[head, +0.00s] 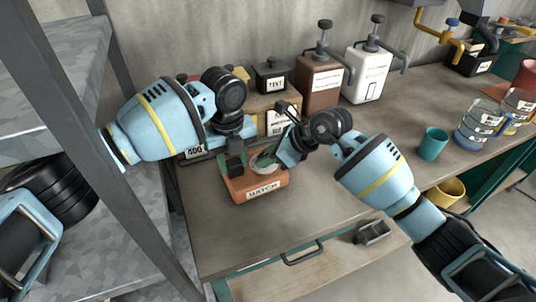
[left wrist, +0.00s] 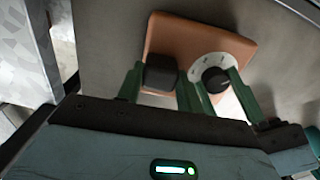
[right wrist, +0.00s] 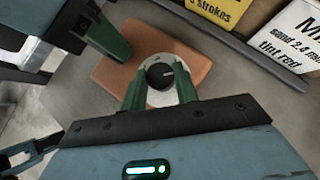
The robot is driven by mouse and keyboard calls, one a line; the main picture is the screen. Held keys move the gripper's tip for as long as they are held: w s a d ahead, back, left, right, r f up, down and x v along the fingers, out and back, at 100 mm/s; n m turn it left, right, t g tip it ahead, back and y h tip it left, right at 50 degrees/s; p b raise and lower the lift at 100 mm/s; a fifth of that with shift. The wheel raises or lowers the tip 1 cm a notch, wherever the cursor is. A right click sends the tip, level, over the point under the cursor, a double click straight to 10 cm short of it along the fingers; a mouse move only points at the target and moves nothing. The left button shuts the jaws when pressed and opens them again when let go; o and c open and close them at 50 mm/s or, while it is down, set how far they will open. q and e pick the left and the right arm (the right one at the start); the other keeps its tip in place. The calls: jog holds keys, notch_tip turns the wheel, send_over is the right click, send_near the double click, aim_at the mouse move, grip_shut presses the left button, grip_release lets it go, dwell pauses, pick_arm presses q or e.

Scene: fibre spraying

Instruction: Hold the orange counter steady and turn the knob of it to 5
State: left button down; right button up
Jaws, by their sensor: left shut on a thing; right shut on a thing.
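The orange counter (head: 243,187) sits on the bench with a label on its front. It has a dark block at its left end (left wrist: 161,72) and a round pale dial (left wrist: 200,66) with a black knob (right wrist: 159,75) on top. My left gripper (head: 236,150) is shut on the dark block, one green finger on each side. My right gripper (head: 274,158) has its green fingers on both sides of the knob and is shut on it. In the right wrist view the knob's light mark points right. The dial's numbers are too small to read.
Labelled boxes (head: 271,77), a brown pump bottle (head: 319,82) and a white pump bottle (head: 366,77) stand behind the counter. A teal cup (head: 432,144) is to the right. A metal shelf (head: 62,70) is close on the left. The bench front is mostly clear.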

jog(key=m+t+h, duration=0.1)
jog(key=m, duration=0.1)
jog(key=m+t+h, duration=0.1)
jog(key=m+t, duration=0.1)
jog(key=shift+s+a+m, duration=0.2)
jog(key=shift+m, duration=0.2)
jog(key=shift+s+a+m+t+h, duration=0.15)
jog(key=shift+m+t+h, duration=0.65)
jog(key=shift+m+h, duration=0.85)
jog(key=shift+m, duration=0.45)
jog(key=o, duration=1)
jog(key=shift+r, duration=0.15)
jog(key=v, duration=1.1)
jog(key=shift+s+d+r, duration=0.2)
jog(key=shift+s+d, duration=0.05)
